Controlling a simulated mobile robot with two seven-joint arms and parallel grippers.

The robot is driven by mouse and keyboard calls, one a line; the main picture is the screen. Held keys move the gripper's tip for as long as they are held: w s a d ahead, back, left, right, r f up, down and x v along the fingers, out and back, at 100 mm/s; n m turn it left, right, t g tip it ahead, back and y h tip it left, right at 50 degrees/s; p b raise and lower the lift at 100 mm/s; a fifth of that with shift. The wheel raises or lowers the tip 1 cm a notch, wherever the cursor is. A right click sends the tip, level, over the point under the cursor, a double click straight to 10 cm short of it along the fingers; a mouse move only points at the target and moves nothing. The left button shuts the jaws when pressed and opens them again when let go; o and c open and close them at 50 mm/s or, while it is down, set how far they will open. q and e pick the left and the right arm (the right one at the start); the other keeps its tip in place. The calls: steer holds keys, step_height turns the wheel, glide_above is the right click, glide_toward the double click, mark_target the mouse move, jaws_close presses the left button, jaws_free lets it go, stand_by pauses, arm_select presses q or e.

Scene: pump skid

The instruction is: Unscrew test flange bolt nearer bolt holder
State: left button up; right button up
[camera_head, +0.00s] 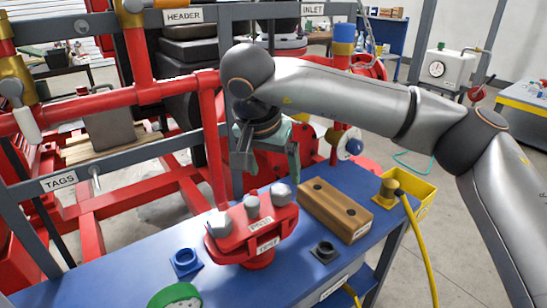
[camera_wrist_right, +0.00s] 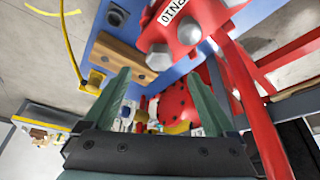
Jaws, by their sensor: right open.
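The red test flange (camera_head: 240,238) stands on the blue bench with a large grey hex bolt at each end and a smaller stud between them. The right-hand bolt (camera_head: 281,194) is nearer the wooden block with two dark holes (camera_head: 350,222), which looks like the bolt holder; both holes look empty. That bolt also shows in the right wrist view (camera_wrist_right: 160,56). The other bolt (camera_head: 219,226) sits at the flange's left end. My right gripper (camera_head: 268,172) is open and empty, above and behind the flange, apart from the bolt. My left gripper is out of view.
A blue square socket (camera_head: 186,262), a black fitting (camera_head: 324,251) and a green round part (camera_head: 175,296) lie on the bench. Red pipes (camera_head: 212,145) stand close behind the flange.

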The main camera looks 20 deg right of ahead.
mark_target(280, 192)
steer(key=x, duration=0.8)
